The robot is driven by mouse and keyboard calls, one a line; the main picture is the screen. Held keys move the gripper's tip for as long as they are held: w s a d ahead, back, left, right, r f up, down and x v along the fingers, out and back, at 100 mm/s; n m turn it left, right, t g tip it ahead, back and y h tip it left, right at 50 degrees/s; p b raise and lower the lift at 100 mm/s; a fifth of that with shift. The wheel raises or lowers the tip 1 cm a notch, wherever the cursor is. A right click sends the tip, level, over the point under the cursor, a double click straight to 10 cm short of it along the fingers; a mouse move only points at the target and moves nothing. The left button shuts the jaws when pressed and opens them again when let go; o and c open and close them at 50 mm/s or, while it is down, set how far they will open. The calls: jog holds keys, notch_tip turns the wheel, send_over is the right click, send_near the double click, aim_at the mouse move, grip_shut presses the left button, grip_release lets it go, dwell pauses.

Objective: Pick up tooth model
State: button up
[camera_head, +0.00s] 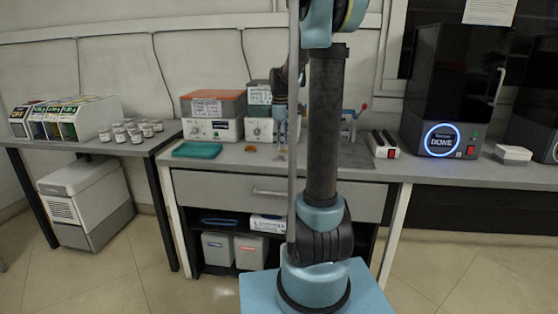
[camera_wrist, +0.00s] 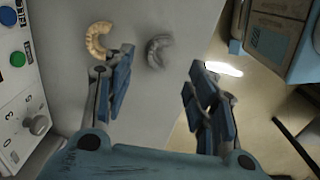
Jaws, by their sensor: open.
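A tan, arch-shaped tooth model (camera_wrist: 97,40) lies on the grey bench top in the wrist view, just beyond the left fingertip. A second, grey arch-shaped model (camera_wrist: 158,50) lies to its right, between the fingertip directions. My gripper (camera_wrist: 162,62) is open and empty, with its fingers spread on either side of the grey arch in the picture. In the head view my gripper (camera_head: 281,134) points down above the bench, and a small tan-orange piece (camera_head: 250,148) lies to its left. Contact cannot be seen, and the small pieces under the gripper are unclear.
Boxy machines with dials (camera_head: 212,128) stand behind the bench area. A teal tray (camera_head: 197,150) lies at left, and a white-and-red switch strip (camera_head: 383,145) at right. A black machine reading DONE (camera_head: 440,95) stands farther right. The bench's front edge is close to the gripper.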

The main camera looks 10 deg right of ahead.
aim_at(280, 155)
jog(key=shift+w+d+f, duration=0.1)
jog(key=shift+w+f, duration=0.05)
jog(key=shift+f, duration=1.35)
jog(key=shift+w+f, duration=0.15)
jog(key=shift+f, duration=1.3)
jog(key=c, duration=0.9)
